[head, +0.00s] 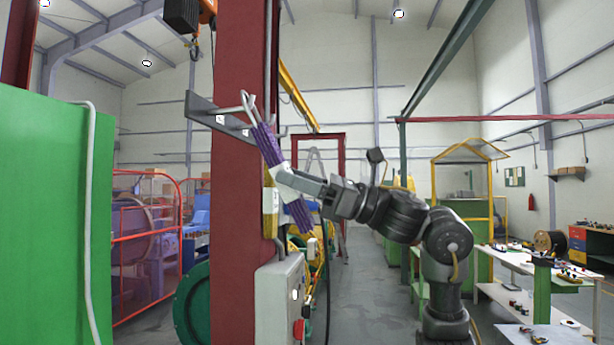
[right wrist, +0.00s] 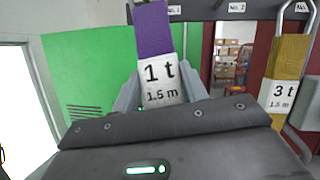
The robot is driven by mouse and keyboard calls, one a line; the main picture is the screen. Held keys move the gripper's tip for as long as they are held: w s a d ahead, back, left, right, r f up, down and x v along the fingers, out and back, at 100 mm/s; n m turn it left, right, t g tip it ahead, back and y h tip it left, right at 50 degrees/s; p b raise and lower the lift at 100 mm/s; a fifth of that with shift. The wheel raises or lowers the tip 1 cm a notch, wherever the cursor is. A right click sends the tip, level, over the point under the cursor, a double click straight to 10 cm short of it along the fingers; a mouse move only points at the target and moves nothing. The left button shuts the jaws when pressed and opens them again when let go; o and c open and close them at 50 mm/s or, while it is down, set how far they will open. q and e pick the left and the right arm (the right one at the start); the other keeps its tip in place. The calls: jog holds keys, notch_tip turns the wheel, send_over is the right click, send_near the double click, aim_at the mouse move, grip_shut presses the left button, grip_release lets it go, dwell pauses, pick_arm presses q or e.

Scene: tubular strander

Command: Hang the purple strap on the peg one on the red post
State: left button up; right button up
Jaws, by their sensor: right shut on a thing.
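The purple strap (head: 268,145) has a pale loop at its top and hangs slightly tilted beside the red post (head: 240,200). My right gripper (head: 284,174) is shut on the strap at its white label. In the right wrist view the label (right wrist: 161,86) reads 1 t, 1.5 m, between the fingers, with purple webbing above it. A grey peg rail (head: 203,108) crosses the post. The rail's No. 1 plate (right wrist: 174,9) shows just right of the strap. The loop overlaps the tip of the left peg (head: 229,109); I cannot tell whether it is around it. My left gripper is out of view.
A yellow strap (right wrist: 288,60) labelled 3 t hangs right of the No. 2 plate (right wrist: 237,7). A grey control box (head: 279,300) is below on the post. A green cabinet (head: 45,200) stands at left. A crane hook (head: 194,48) hangs above.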

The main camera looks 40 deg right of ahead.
aim_at(281, 190)
jog(key=shift+w+a, duration=0.35)
jog(key=shift+w, duration=0.15)
jog(key=shift+w+a+f, duration=0.3)
jog(key=shift+w+f, duration=0.15)
jog(key=shift+f, duration=0.1)
jog(key=shift+w+f+b, duration=0.15)
jog(key=shift+f+b, duration=0.25)
jog(key=shift+b, duration=0.1)
jog(key=shift+a, duration=0.1)
jog(key=o, duration=1.4)
